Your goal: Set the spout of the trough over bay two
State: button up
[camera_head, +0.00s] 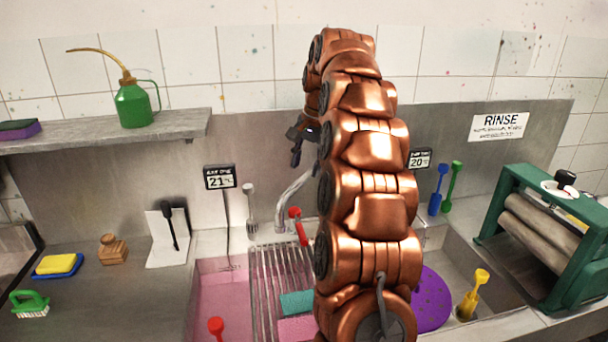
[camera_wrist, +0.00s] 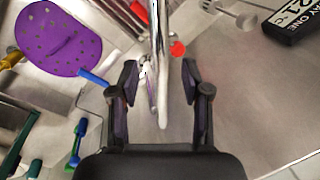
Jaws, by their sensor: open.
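The trough's chrome spout (camera_head: 292,198) curves up from the sink's back and passes behind my arm, which hides part of it. In the wrist view the spout (camera_wrist: 158,50) runs lengthwise between my open fingers, with a gap on each side. My gripper (camera_wrist: 160,82) is partly visible in the head view as dark fingers (camera_head: 297,147) above the spout. A red lever (camera_head: 298,226) is beside the spout. Bay one, with pink liquid (camera_head: 221,284), is at left below its 21 sign (camera_head: 220,177). Bay two (camera_head: 452,258) is at right, partly hidden by my arm; its sign (camera_head: 420,159) reads 20.
A ribbed rack (camera_head: 266,275) lies beside the pink bay. A purple perforated disc (camera_head: 431,299) and a yellow tool (camera_head: 473,293) are in the right bay. A green roller press (camera_head: 540,235) stands at right. A shelf (camera_head: 160,124) with a green oil can (camera_head: 133,104) is at upper left.

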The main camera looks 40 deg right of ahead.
aim_at(304, 177)
jog(key=shift+w+a+f+p, duration=0.15)
jog(key=shift+f+p, duration=0.1)
jog(key=shift+f, duration=0.6)
jog(key=shift+w+f+p, duration=0.15)
jog(key=shift+f+p, duration=0.05)
jog(key=shift+f, duration=0.65)
jog(key=shift+c, duration=0.4)
grip_shut()
